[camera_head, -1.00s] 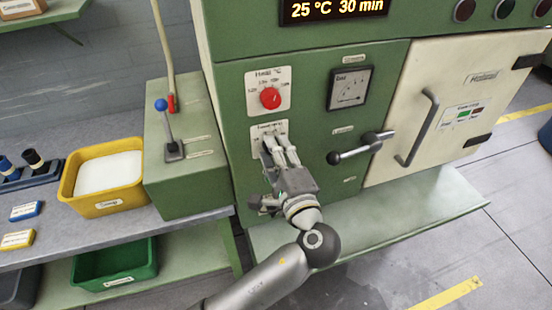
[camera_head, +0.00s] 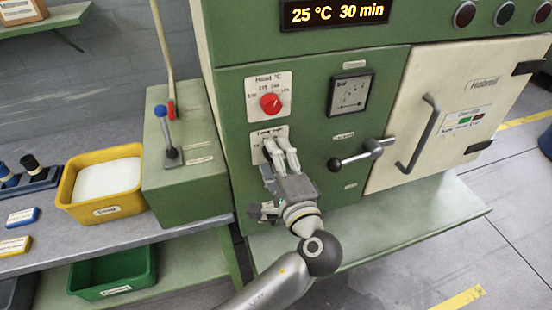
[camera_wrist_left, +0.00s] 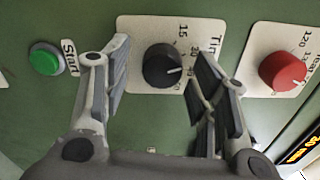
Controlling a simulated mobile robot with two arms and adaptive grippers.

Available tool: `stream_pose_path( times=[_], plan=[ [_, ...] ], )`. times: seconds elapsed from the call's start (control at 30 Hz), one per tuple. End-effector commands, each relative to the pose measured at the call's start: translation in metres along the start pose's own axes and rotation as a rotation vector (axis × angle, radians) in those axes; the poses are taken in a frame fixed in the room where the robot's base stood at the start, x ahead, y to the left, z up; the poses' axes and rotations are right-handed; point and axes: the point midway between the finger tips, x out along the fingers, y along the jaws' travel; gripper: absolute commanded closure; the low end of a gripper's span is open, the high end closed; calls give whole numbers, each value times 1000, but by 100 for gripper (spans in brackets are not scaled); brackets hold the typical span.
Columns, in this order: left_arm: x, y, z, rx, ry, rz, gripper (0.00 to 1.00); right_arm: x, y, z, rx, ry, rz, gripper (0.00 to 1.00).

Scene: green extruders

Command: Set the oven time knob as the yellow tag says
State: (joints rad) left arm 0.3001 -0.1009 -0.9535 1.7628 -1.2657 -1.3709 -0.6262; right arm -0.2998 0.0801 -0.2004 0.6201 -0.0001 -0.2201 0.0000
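The black time knob (camera_wrist_left: 162,66) sits on a white scale plate (camera_wrist_left: 150,25) in the left wrist view. Its pale pointer faces right in that picture. My left gripper (camera_wrist_left: 162,80) is open, one finger on each side of the knob, with visible gaps. In the head view my left gripper (camera_head: 281,148) is at the time plate (camera_head: 256,150) and hides the knob. The display (camera_head: 335,12) reads 25 °C 30 min. A yellow tag (camera_head: 15,246) lies on the bench at the far left; its writing is too small to read. My right gripper is not in view.
The red heat knob (camera_wrist_left: 283,70) is close to one finger's side, and the green start button (camera_wrist_left: 45,58) is beyond the other. A valve handle (camera_head: 358,154) and the oven door (camera_head: 455,120) are to the right. A yellow bin (camera_head: 75,180) stands left.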

Motion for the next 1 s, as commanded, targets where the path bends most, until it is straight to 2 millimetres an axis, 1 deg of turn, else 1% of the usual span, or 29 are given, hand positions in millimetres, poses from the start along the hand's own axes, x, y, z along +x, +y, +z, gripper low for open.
stream_pose_path(
  times=[0.27, 0.37, 0.6, 0.7, 0.83, 1.0],
  plan=[
    [-3, -1, 0, -1, 1, -2, 46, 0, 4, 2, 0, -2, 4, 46],
    [-14, 0, 0, -1, 1, 0, 46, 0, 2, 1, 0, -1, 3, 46],
    [-54, 0, 0, -2, 2, 2, 46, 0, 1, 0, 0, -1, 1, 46],
    [-66, 0, -1, -1, 2, 1, 46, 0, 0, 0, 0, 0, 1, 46],
    [-74, 0, 0, -1, 1, 0, 46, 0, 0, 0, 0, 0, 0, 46],
    [-75, 0, 0, 0, 0, -1, 46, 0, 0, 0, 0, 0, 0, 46]
  ],
)
